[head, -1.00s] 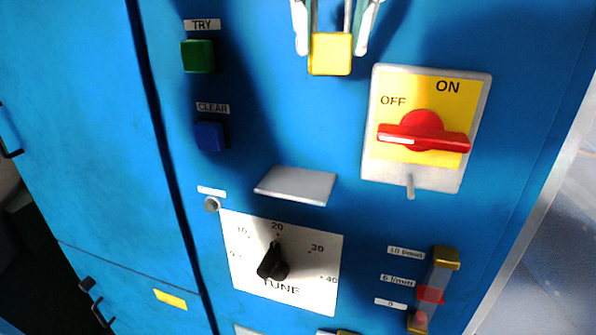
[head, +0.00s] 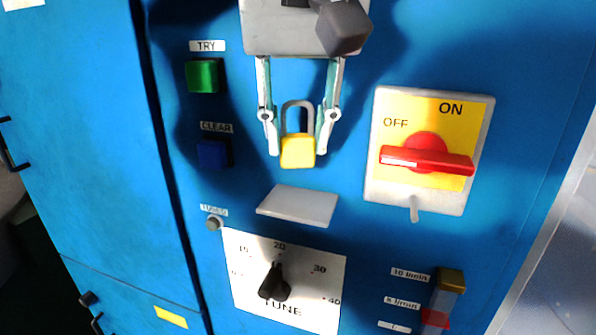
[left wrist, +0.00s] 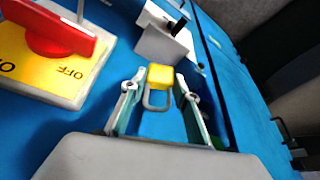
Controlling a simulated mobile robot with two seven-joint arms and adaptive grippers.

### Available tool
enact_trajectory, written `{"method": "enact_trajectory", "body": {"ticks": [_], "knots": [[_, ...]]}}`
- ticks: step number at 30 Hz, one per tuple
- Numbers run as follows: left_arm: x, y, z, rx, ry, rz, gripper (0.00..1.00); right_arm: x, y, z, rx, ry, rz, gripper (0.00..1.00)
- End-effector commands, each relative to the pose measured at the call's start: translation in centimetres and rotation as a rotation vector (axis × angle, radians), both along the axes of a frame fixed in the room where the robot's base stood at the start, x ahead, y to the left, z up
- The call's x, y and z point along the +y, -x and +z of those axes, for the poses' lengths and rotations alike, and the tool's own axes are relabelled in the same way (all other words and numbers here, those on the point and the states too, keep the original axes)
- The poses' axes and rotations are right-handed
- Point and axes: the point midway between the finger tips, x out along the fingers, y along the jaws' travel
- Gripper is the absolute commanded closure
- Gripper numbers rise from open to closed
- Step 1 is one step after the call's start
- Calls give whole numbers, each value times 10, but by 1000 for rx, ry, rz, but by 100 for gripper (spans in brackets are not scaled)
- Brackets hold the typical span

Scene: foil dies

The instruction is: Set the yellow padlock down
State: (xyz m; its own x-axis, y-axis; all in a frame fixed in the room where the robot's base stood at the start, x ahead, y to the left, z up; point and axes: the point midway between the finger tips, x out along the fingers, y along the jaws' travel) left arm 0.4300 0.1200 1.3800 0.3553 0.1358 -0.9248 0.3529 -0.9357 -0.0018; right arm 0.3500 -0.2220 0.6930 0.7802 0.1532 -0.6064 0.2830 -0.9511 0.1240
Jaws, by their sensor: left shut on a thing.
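The yellow padlock (head: 298,151) has a grey shackle pointing up toward my wrist in the head view. My left gripper (head: 298,145) is shut on the padlock, with a finger on each side of its body. The padlock is just above a small light-grey shelf (head: 298,206) on the blue panel, with a gap between them in the picture. In the left wrist view the padlock (left wrist: 160,77) sits between the fingertips, its shackle toward the palm. My right gripper is in neither view.
A red rotary switch (head: 427,158) on a yellow plate is to the right of the gripper. Green TRY (head: 203,76) and blue CLEAR (head: 213,154) buttons are to the left. A black TUNE knob (head: 274,284) is below the shelf. A flow gauge (head: 441,300) is at lower right.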

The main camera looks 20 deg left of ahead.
Motion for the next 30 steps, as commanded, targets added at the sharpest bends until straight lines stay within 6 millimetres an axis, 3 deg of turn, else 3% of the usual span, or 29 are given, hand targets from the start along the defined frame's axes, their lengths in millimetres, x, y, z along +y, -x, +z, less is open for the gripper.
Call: {"method": "enact_trajectory", "body": {"ticks": [15,28,29,30], "knots": [[0,0,-55,0,1,0,94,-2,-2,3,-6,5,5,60],[0,0,-60,0,1,1,94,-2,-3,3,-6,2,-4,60],[0,0,-60,-1,1,1,62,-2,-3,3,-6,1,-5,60],[0,0,-59,-1,1,1,53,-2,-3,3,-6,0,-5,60]]}}
